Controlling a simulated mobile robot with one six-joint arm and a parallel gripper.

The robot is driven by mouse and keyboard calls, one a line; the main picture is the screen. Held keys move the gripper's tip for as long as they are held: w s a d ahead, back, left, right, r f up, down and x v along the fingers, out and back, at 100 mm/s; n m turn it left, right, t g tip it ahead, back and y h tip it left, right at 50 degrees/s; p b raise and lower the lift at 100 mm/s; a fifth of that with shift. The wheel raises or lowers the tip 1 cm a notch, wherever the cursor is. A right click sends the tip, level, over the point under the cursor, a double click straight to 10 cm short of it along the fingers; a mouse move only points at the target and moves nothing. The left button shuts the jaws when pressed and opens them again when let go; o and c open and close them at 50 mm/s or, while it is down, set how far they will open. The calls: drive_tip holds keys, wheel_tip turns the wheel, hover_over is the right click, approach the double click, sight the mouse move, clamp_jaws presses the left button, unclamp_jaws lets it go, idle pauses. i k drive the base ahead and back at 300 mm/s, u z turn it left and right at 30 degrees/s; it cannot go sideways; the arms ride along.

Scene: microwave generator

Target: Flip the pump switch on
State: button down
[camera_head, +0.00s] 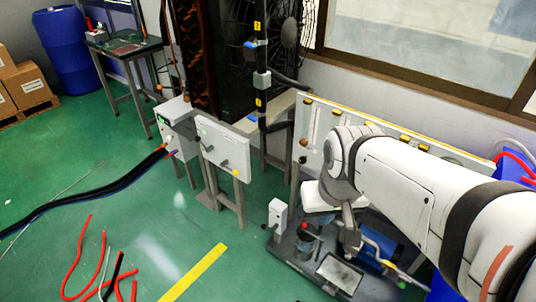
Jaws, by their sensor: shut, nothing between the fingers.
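My white arm comes in from the right and bends down at the wrist. My gripper (350,244) is grey, points down and is shut with nothing in it. It appears above the dark pump base (296,262), in front of the blue pump body (372,252). A small white box (278,212) with a dark lever-like part at its lower left stands at the base's left edge; it looks like the pump switch. My gripper is to the right of this box and apart from it. The lever's position is too small to tell.
Two white boxes on stands, a control box (176,122) and a panel (223,148), stand left of the pump. A long white panel (308,128) is behind my arm. Red hoses (82,255) and black cables (100,188) lie on the green floor. Open floor is at centre left.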

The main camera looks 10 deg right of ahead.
sight(264, 226)
drive_tip(key=u, duration=0.05)
drive_tip(key=k, duration=1.3)
drive_tip(key=u, duration=0.7)
drive_tip(key=i, duration=1.7)
drive_tip(key=z, duration=0.5)
